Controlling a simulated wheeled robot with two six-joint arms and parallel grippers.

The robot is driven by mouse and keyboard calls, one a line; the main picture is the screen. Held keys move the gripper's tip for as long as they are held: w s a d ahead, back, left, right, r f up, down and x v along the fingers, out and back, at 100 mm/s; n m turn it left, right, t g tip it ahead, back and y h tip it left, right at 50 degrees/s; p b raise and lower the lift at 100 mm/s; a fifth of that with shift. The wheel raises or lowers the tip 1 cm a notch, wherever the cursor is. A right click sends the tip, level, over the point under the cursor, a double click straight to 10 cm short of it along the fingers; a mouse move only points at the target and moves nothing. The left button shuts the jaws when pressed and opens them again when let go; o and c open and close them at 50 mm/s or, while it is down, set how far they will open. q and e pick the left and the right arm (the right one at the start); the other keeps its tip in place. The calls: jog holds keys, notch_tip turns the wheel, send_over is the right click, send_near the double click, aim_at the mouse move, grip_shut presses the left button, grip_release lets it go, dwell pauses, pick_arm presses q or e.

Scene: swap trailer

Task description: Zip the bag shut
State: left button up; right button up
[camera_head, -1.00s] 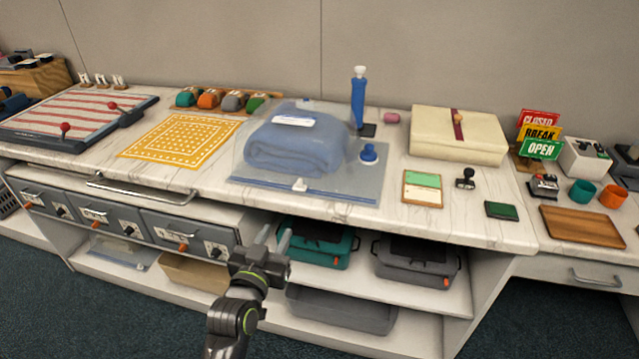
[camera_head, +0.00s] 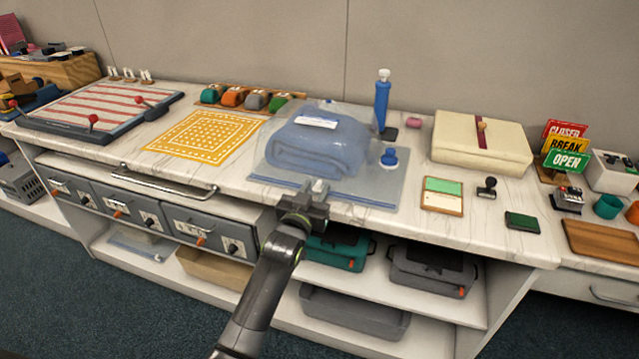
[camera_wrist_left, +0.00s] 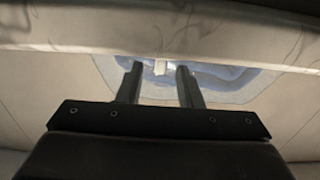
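My right gripper is not in view.
A blue pump (camera_head: 382,103) stands behind the bag. A yellow patterned mat (camera_head: 203,136) lies to the left, a cream box (camera_head: 480,143) and a green-and-cream card (camera_head: 442,195) to the right.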

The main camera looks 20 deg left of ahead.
aim_at(318, 185)
pick_arm(q)
jog(key=shift+w, duration=1.7)
grip_shut()
